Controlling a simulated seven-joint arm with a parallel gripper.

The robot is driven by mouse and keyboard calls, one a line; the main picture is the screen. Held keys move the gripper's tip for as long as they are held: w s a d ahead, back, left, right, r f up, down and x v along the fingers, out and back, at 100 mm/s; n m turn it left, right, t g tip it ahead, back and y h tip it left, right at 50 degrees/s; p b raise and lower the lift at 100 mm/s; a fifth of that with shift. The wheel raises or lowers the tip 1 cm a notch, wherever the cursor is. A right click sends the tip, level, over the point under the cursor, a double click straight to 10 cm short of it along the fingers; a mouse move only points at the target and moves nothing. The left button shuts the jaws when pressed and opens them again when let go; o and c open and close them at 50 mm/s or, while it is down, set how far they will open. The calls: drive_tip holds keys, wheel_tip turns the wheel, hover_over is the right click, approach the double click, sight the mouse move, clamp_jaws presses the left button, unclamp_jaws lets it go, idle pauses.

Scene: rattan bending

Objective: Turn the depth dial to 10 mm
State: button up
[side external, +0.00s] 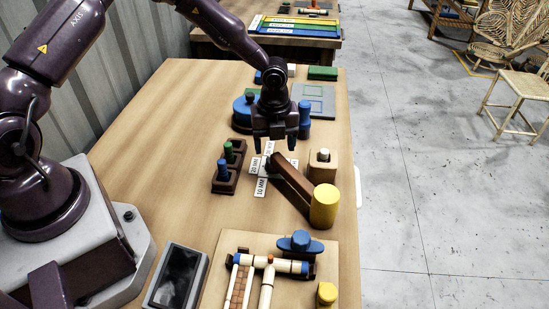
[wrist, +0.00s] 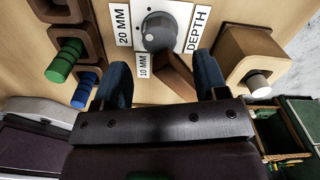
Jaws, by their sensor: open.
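The depth dial is a dark grey round knob (wrist: 158,32) on a white plate in the wrist view. A 20 MM label (wrist: 122,25) is left of it, a 10 MM label (wrist: 143,67) below-left, and a DEPTH label (wrist: 197,28) right. A small pale mark shows on the knob, but I cannot tell which label it points at. My gripper (wrist: 162,76) is open and empty, its blue-tipped fingers apart, with the knob beyond the gap. In the side view my gripper (side external: 273,131) hangs over the dial area and hides part of it; the 10 MM label (side external: 261,187) shows.
A brown bar (side external: 293,183) runs from near the dial to a yellow cylinder (side external: 324,205). A wooden block (side external: 322,168) stands right; a brown holder (side external: 227,177) with green and blue pegs stands left. A board with rattan pieces (side external: 220,258) lies in front. The table's left middle is clear.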

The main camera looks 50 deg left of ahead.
drive_tip(key=shift+f, duration=2.75)
